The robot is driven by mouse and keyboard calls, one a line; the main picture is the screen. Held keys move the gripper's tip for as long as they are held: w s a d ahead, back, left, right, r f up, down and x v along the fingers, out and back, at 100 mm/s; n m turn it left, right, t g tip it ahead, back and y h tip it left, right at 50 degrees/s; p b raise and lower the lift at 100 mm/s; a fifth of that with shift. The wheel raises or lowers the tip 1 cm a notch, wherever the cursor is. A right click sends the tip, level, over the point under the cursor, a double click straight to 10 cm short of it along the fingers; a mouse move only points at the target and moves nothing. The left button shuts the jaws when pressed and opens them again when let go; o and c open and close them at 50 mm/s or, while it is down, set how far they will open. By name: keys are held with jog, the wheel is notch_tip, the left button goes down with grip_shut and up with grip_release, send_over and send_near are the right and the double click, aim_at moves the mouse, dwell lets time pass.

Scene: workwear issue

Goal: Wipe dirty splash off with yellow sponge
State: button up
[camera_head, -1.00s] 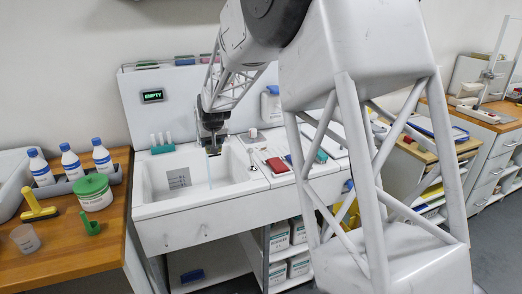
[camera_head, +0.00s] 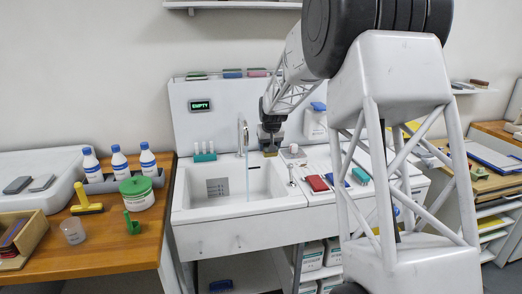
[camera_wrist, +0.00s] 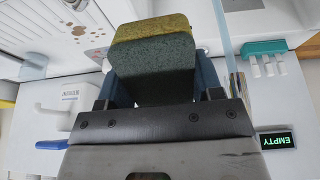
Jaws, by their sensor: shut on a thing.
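My gripper (camera_head: 270,146) is shut on the yellow sponge (camera_head: 270,154) and holds it just right of the tap, near the back of the sink. In the wrist view the sponge (camera_wrist: 155,50) shows a yellow face and a dark green body between the fingers of my gripper (camera_wrist: 152,88). The dirty splash (camera_wrist: 78,24) is a group of brown spots on the white surface at the upper left of the wrist view, apart from the sponge. I cannot make out the splash in the head view.
The sink (camera_head: 240,207) has a tap (camera_head: 242,135) with a stream running. Red (camera_head: 317,184) and teal (camera_head: 361,176) brushes lie on the right. A teal holder (camera_head: 205,157) stands at the back left.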

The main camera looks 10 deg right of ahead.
jog(key=w+d+f+g, duration=0.1)
jog(key=w+d, duration=0.3)
jog(key=d, duration=0.8)
jog(key=w+d+g, duration=0.3)
jog(key=w+d, duration=0.1)
jog(key=d, duration=0.8)
jog(key=shift+w+f, duration=0.3)
jog(key=shift+f, duration=0.1)
jog(key=shift+a+f, duration=0.1)
jog(key=shift+f, duration=0.1)
jog(key=shift+f, duration=2.3)
jog(key=shift+r, duration=0.45)
